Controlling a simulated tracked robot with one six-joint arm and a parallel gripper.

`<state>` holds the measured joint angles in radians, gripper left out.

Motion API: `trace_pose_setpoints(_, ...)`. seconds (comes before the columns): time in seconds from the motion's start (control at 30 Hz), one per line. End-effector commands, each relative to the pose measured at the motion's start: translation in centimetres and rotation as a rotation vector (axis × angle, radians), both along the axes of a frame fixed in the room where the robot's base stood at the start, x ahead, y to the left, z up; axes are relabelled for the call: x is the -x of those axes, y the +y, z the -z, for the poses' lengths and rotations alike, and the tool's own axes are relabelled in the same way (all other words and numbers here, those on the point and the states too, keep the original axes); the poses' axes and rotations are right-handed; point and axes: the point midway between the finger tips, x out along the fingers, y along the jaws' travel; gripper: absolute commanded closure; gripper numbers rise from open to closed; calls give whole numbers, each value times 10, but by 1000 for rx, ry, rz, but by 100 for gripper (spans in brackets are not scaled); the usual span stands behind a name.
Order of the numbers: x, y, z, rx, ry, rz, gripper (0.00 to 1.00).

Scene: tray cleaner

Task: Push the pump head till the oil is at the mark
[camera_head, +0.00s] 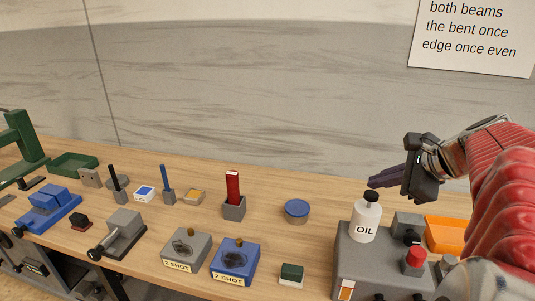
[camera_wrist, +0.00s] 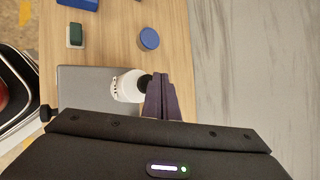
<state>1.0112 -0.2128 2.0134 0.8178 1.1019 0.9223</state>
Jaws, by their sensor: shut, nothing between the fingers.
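A white bottle labelled OIL (camera_head: 365,222) with a black pump head (camera_head: 371,196) stands upright on a grey machine box (camera_head: 352,262) at the right. The bottle also shows in the wrist view (camera_wrist: 127,86), with its dark pump head beside my fingertips. My gripper (camera_head: 372,183) is shut and empty, its dark fingers pointing left just above the pump head. I cannot tell whether the fingertips touch it. A small gauge window with an orange and white face (camera_head: 346,290) is on the box's front; its level and mark are too small to read.
A red button (camera_head: 415,257) and an orange tray (camera_head: 446,234) are right of the bottle. A paper sign (camera_head: 474,35) hangs on the wall.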

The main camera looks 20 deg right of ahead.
Motion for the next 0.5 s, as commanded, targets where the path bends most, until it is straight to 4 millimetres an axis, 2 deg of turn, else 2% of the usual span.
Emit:
trace_pose_setpoints(0.27,0,0,-1,0,-1,1,100)
trace_pose_setpoints(0.5,0,0,-15,2,-2,0,100)
